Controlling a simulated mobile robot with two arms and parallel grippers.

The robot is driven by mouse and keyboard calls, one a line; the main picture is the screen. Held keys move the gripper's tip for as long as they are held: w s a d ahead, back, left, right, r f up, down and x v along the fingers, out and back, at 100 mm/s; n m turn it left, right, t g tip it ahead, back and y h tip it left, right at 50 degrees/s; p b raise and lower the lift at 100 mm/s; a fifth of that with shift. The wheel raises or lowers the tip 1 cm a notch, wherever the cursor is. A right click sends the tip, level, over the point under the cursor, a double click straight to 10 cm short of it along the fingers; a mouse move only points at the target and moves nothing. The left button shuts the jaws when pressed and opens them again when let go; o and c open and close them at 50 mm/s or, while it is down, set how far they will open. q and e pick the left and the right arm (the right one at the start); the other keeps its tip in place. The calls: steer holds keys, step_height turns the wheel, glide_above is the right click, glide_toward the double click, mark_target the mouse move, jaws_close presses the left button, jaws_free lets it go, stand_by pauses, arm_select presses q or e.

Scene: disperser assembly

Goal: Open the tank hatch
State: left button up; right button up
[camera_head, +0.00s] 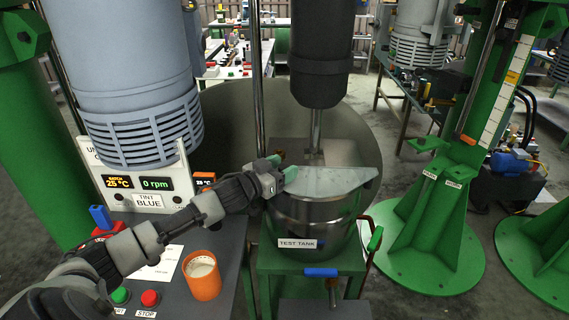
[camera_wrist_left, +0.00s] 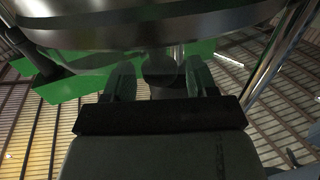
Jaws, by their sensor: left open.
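The steel test tank (camera_head: 312,216) stands on a green stand in the head view, with its "TEST TANK" label facing me. A pale, flat hatch plate (camera_head: 335,181) lies over the near part of its top. My left gripper (camera_head: 282,168) is at the hatch's left edge, its fingers open. I cannot tell whether it touches the hatch. In the left wrist view, the open green fingers (camera_wrist_left: 158,82) have a dark rounded shape between them, and a shiny metal surface (camera_wrist_left: 150,28) fills the top. I cannot tell whether that surface is the hatch. My right gripper is out of view.
A dark mixer column (camera_head: 321,65) with a shaft hangs over the tank. An orange cup (camera_head: 202,276) and start and stop buttons stand on the control desk at left. A blue-handled valve (camera_head: 321,272) sits at the tank's front. A green machine base (camera_head: 436,240) stands at right.

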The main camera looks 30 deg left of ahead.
arm_select(q)
steer(key=shift+w+d, duration=0.1)
steer(key=shift+w, duration=0.35)
